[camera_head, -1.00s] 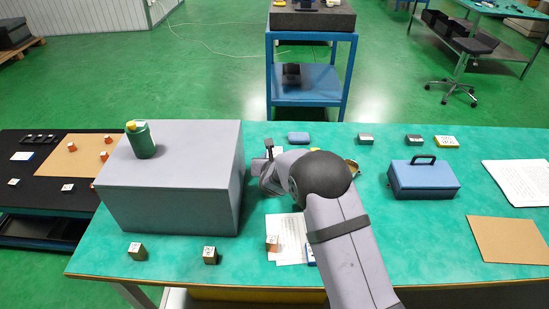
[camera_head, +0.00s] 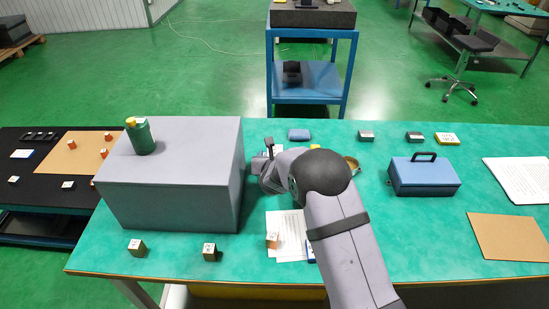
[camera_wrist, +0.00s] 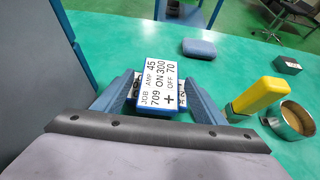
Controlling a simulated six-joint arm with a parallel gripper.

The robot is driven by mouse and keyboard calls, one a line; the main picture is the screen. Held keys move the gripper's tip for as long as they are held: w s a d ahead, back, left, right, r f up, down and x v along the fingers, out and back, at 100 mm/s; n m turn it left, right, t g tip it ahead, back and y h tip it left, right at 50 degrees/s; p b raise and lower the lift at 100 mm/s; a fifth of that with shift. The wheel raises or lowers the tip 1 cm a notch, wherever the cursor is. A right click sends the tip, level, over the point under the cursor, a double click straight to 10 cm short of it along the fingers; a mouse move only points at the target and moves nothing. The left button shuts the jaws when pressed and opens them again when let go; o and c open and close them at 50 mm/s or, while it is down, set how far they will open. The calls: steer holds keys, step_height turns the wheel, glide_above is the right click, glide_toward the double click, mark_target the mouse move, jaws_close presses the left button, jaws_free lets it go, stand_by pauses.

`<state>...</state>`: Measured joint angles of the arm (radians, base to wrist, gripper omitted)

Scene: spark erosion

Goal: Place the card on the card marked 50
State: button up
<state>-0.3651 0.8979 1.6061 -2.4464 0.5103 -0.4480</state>
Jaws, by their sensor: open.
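In the wrist view a white card (camera_wrist: 158,86) printed JOB 709, AMP 45, ON 300, OFF 70 lies between the fingers of my gripper (camera_wrist: 160,80). The fingers stand apart on its left and right; whether they touch its edges is unclear. Under it is a second printed card (camera_wrist: 181,92), with only bits of print showing at the sides. The marking 50 is not readable on it. A blue edge (camera_wrist: 160,110) shows below the card.
A blue pad (camera_head: 299,135) lies behind. A blue case (camera_head: 423,178) stands right. Papers (camera_head: 284,222) with a small block (camera_head: 272,240) lie in front.

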steer(key=shift+r, duration=0.15)
steer(key=b+v, duration=0.1)
steer(key=v, duration=1.1)
steer(key=shift+b, duration=0.4)
